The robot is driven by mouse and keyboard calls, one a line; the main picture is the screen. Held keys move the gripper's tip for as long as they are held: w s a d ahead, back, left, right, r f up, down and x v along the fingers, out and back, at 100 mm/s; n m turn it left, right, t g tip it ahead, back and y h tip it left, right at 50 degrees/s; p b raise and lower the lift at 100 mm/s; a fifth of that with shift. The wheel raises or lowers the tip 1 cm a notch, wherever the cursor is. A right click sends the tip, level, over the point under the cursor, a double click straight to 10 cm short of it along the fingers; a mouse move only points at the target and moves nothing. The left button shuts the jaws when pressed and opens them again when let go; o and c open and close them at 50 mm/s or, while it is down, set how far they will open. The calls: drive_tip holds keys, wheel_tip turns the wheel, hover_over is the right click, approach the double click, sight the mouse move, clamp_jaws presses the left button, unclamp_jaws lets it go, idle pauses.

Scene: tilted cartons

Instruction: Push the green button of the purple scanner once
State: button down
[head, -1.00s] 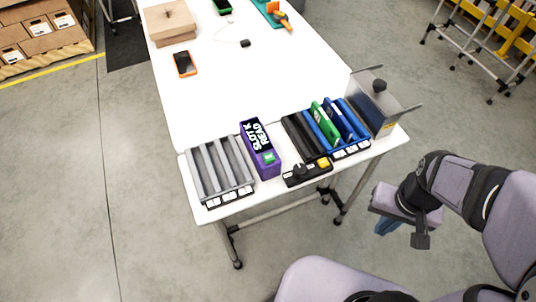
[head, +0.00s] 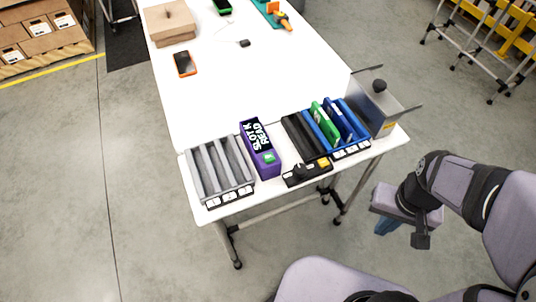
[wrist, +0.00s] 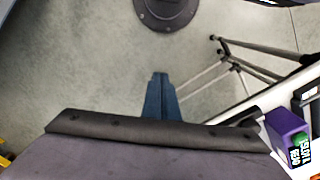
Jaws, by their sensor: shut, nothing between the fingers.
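The purple scanner (head: 261,158) stands near the front edge of the white table, with "SLOT READ" lettering on its top. Its green button (head: 268,158) is at the end facing me. In the wrist view the scanner (wrist: 283,127) shows at the lower right, with the green button (wrist: 299,137) partly visible. My gripper (head: 385,226) hangs off the table, to the right of and nearer than the scanner, well apart from it. In the wrist view the blue fingers of my gripper (wrist: 160,80) are together and empty, above the floor.
A grey slotted rack (head: 220,170) stands left of the scanner. Right of it are a black unit with a yellow button (head: 324,162), a blue rack with green and blue cartons (head: 338,125) and a metal box (head: 375,105). An orange phone (head: 185,63) and cardboard box (head: 170,25) lie farther back. The table's middle is clear.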

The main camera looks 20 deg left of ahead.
drive_tip(key=s+a+r+g+y+p, duration=0.1)
drive_tip(key=s+a+r+g+p, duration=0.1)
drive_tip(key=a+r+p, duration=0.35)
drive_tip(key=s+a+r+g+y+p, duration=0.1)
drive_tip(key=s+a+r+g+p, duration=0.15)
drive_tip(key=a+p, duration=0.65)
drive_tip(key=w+a+r+m+t+y, duration=0.2)
drive_tip(key=w+a+m+y, duration=0.1)
drive_tip(key=w+a+m, duration=0.2)
drive_tip(key=w+a+r+m+t+y, duration=0.3)
drive_tip(key=w+a, duration=0.4)
drive_tip(key=a, duration=0.3)
drive_tip(key=shift+w+a+r+m+y, duration=0.2)
drive_tip(key=shift+r+m+y, duration=0.15)
drive_tip(key=shift+m+y, duration=0.4)
drive_tip(key=shift+s+f, duration=0.1)
drive_tip(key=shift+f, duration=0.05)
